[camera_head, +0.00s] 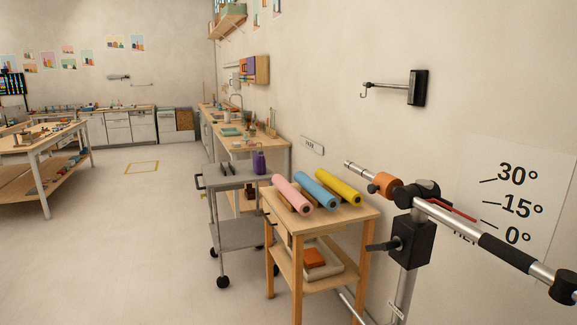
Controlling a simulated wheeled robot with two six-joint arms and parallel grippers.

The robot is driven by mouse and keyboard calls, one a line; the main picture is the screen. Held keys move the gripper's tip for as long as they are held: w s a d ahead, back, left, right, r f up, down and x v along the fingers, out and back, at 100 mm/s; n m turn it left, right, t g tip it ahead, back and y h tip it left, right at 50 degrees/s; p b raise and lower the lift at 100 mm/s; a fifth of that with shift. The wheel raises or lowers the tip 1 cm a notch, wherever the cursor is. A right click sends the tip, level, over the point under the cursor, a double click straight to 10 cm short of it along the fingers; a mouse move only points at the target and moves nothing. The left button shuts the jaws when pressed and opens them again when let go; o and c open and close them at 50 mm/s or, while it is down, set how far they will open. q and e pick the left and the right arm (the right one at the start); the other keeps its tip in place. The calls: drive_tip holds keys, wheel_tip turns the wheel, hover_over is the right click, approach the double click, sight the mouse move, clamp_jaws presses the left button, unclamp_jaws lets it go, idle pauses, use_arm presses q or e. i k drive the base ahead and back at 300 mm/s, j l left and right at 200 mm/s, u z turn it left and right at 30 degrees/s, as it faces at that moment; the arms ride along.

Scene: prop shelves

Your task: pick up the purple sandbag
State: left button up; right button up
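A small upright purple object (260,162) stands at the back right of the grey cart's top (235,178). It is too small to tell whether it is a sandbag or a bottle. I see no other thing that is clearly a purple sandbag. Neither of my grippers shows in this view.
A wooden stand (350,212) holds pink (290,194), blue (315,188) and yellow (338,187) rolls, with a tray (330,268) on its lower shelf. A metal boom stand (410,245) is at right. A wooden workbench (50,140) is at left. Open floor (130,235) lies between.

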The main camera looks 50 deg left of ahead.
sight(258, 160)
drive_tip(key=u, duration=1.75)
drive_tip(key=i+z, duration=0.15)
drive_tip(key=z, duration=0.2)
drive_tip(key=i+j+z, duration=0.1)
drive_tip(key=z, duration=0.3)
drive_tip(key=i+j+z, duration=0.15)
drive_tip(key=i+j, duration=0.15)
drive_tip(key=i+j+z, duration=0.2)
drive_tip(key=i+j, duration=0.15)
drive_tip(key=i+j+z, duration=0.15)
drive_tip(key=i+j, duration=0.15)
drive_tip(key=j, duration=0.15)
drive_tip(key=i+j+z, duration=0.15)
drive_tip(key=j, duration=0.25)
drive_tip(key=i, duration=0.1)
